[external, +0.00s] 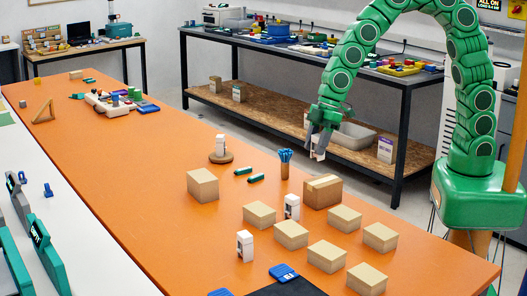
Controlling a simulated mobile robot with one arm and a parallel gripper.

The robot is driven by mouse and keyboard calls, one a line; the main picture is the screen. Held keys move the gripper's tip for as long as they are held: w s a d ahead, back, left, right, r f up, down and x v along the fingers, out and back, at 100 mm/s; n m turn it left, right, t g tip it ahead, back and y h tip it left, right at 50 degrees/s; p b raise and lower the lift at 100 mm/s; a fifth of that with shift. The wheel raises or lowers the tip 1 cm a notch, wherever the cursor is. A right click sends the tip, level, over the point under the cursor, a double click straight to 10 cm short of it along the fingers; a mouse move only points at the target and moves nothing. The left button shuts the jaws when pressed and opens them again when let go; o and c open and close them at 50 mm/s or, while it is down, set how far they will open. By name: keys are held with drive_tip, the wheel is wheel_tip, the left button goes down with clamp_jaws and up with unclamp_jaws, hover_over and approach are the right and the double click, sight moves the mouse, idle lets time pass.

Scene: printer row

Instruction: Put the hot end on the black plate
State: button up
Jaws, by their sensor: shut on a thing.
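My gripper (318,146) hangs above the far edge of the orange table. It is shut on a small white piece (319,155), which looks like the hot end; the fingers cover part of it. The piece is in the air, apart from the table. Similar white pieces with dark markings stand upright: one on a round wooden disc (220,157), one among the tan boxes (291,207), one near the front (244,246). A black plate (298,289) lies at the bottom edge, partly cut off, well in front of my gripper.
Several tan boxes (290,234) stand on the table's near right, around the standing piece and beside the black plate. A brown carton (322,191), a cup of blue sticks (285,168) and blue pieces (283,273) are nearby. The orange table's left middle is clear.

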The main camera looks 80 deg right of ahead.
drive_tip(key=w+a, duration=0.1)
drive_tip(key=a, duration=1.7)
drive_tip(key=s+a, duration=0.4)
drive_tip(key=a, duration=0.7)
drive_tip(key=s+a, duration=0.4)
drive_tip(key=a, duration=0.6)
hover_over(292, 296)
drive_tip(key=shift+f, duration=6.25)
drive_tip(key=shift+f, duration=0.1)
drive_tip(key=o, duration=1.1)
